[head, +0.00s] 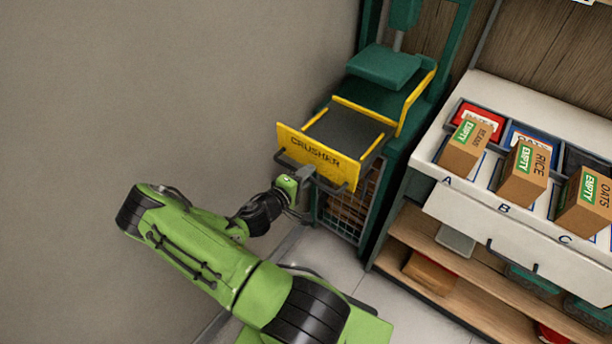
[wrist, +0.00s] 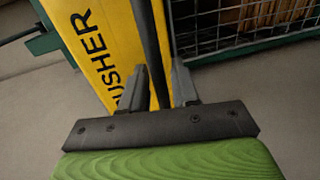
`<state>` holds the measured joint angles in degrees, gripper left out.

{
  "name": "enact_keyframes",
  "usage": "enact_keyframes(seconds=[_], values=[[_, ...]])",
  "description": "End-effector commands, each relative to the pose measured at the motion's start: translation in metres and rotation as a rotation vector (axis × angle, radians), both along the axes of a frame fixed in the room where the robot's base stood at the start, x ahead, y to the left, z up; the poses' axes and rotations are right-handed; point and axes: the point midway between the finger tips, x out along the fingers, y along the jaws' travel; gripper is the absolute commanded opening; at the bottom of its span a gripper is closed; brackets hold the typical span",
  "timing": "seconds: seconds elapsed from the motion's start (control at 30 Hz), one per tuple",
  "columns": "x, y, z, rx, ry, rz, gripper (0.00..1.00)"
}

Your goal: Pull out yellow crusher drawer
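The yellow drawer front (head: 318,157), marked CRUSHER, stands out in front of the green crusher frame. Its dark tray (head: 345,131) shows behind the front, between yellow side rails. A long black handle bar (head: 335,187) runs along the front. My gripper (head: 304,178) is at the handle, near its middle. In the wrist view, the two fingers of my gripper (wrist: 158,85) stand on either side of the black bar (wrist: 147,40), with small gaps seen beside it. The yellow front (wrist: 98,45) is just beyond the fingers.
A green press block (head: 384,67) hangs above the tray. A wire-mesh cage (head: 350,205) is under the drawer. To the right, a white shelf (head: 480,215) holds boxes marked EMPTY (head: 525,173). A bare wall (head: 130,90) is on the left. Floor (head: 375,280) shows free in front of the crusher.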

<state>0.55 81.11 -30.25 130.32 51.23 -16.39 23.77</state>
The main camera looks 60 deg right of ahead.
Motion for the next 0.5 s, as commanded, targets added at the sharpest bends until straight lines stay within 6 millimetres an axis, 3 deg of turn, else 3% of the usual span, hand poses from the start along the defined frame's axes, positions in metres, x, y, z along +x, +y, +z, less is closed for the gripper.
enact_keyframes(seconds=[0.33, 0.5], values=[[0.001, 0.003, 0.001, 0.000, 0.001, 0.001, 0.35], [0.008, 0.036, 0.008, 0.002, 0.001, 0.007, 0.35]])
